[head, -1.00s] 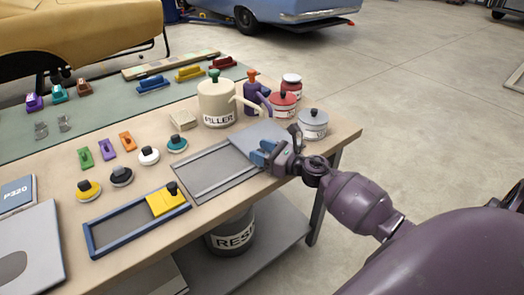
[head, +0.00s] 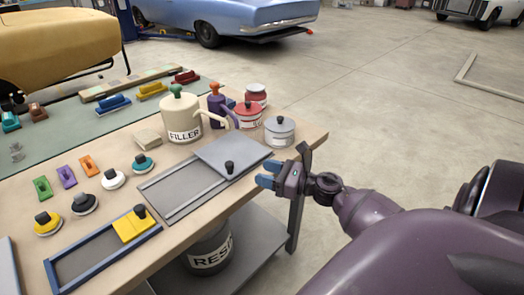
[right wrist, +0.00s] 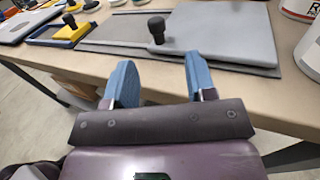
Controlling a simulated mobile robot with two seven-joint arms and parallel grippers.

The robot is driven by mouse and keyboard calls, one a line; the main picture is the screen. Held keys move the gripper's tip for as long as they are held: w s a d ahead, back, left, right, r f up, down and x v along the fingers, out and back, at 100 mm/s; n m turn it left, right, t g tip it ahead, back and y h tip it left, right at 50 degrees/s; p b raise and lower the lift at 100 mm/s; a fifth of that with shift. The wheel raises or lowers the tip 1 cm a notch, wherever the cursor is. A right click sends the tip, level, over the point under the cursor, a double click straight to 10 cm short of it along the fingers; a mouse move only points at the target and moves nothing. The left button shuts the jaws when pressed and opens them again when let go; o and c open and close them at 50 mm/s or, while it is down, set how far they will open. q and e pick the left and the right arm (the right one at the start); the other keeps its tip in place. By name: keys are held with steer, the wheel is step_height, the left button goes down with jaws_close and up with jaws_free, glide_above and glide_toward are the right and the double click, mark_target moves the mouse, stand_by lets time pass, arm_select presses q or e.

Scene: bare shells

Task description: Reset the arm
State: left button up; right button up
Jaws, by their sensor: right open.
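My right gripper (head: 267,176) is open and empty, with blue fingertips, just off the front edge of the workbench. In the right wrist view its two fingers (right wrist: 158,82) stand apart with nothing between them. Beyond them is a grey flat panel (right wrist: 222,38) with a black knob (right wrist: 156,28). In the head view this grey panel (head: 232,150) lies over the right part of a dark grey framed tray (head: 178,196). The gripper is apart from the panel and knob. My left gripper is not in view.
The workbench (head: 300,147) holds a cream FILLER can (head: 180,115), a grey lidded pot (head: 279,132), a blue-framed tray (head: 85,268) with a yellow block (head: 133,227), and several sanding pads and blocks. A RESIN bucket (head: 208,250) stands below.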

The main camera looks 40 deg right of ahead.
stand_by(0.4)
steer(key=s+a+f+n+g+h, duration=0.2)
steer(key=s+a+f+n, duration=0.5)
steer(key=n, duration=0.9)
steer(key=s+a+f+n+g+h, duration=0.3)
steer(key=s+a+f+n+h, duration=0.2)
steer(key=s+f+n, duration=0.5)
steer(key=s+a+n, duration=0.1)
steer(key=a+n, duration=0.1)
steer(key=n, duration=0.4)
steer(key=shift+f, duration=0.3)
